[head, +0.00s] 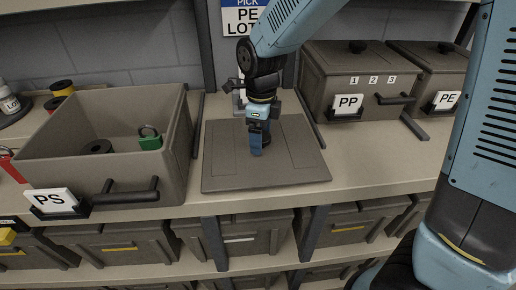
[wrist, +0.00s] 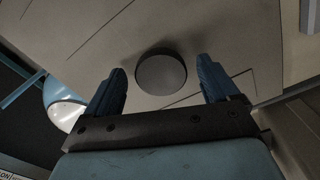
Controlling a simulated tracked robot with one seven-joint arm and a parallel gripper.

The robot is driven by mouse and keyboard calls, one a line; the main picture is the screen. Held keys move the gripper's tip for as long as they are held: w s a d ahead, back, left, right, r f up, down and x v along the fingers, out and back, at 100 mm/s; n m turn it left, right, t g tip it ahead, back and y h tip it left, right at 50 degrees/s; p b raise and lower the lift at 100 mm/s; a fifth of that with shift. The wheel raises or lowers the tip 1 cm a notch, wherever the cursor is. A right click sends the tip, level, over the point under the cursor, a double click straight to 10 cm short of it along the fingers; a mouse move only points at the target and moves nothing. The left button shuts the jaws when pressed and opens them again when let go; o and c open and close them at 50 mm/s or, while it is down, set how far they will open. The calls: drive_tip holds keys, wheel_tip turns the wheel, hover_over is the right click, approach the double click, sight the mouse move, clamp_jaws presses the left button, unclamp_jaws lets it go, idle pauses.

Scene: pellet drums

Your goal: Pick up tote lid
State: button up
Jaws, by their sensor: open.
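The tote lid (head: 300,165) is a flat grey-brown square panel lying on the shelf between the PS tote and the PP tote. Its round dark knob (wrist: 161,73) shows in the wrist view, between and a little beyond my two blue fingertips. My gripper (head: 258,145) points down over the middle of the lid in the head view and mostly hides the knob there. The fingers are apart, with a gap on each side of the knob. I cannot tell how far the tips are above the lid.
The open PS tote (head: 170,155) stands left of the lid, with a dark roll (head: 97,147) and a green item (head: 150,140) inside. The lidded PP tote (head: 375,70) and PE tote (head: 440,62) stand right. Dark rails and the shelf's front edge (head: 350,200) border the lid.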

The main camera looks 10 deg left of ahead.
clamp_jaws()
idle(0.9)
